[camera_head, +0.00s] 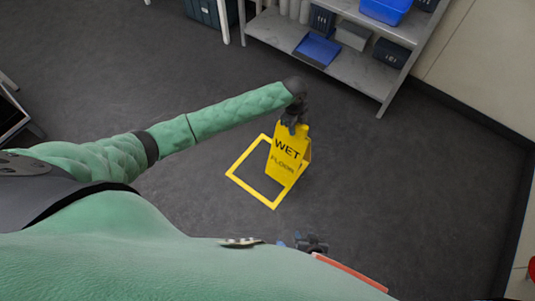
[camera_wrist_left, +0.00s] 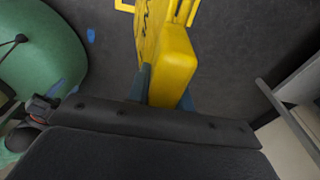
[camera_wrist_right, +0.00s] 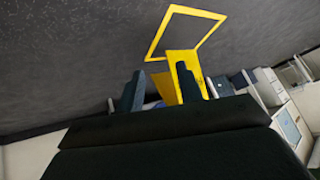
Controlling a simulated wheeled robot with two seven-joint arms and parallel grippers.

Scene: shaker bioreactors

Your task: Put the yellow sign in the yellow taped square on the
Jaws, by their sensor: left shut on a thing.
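The yellow wet-floor sign (camera_head: 285,158) is upright in the head view, over the right part of the yellow taped square (camera_head: 237,170) on the dark floor. It covers part of the tape. I cannot tell whether its feet touch the floor. My left gripper (camera_head: 292,122) is shut on the sign's top; in the left wrist view the sign (camera_wrist_left: 174,62) sits between the fingers. My right gripper (camera_head: 311,244) is low in the head view. Its fingers (camera_wrist_right: 160,92) are apart, and the sign (camera_wrist_right: 183,66) and taped square (camera_wrist_right: 153,38) show beyond them.
A grey shelf unit (camera_head: 345,66) stands at the back, with a blue bin (camera_head: 385,9), a blue tray (camera_head: 317,49) and dark boxes. A pale wall (camera_head: 490,70) runs along the right. The floor around the square is clear.

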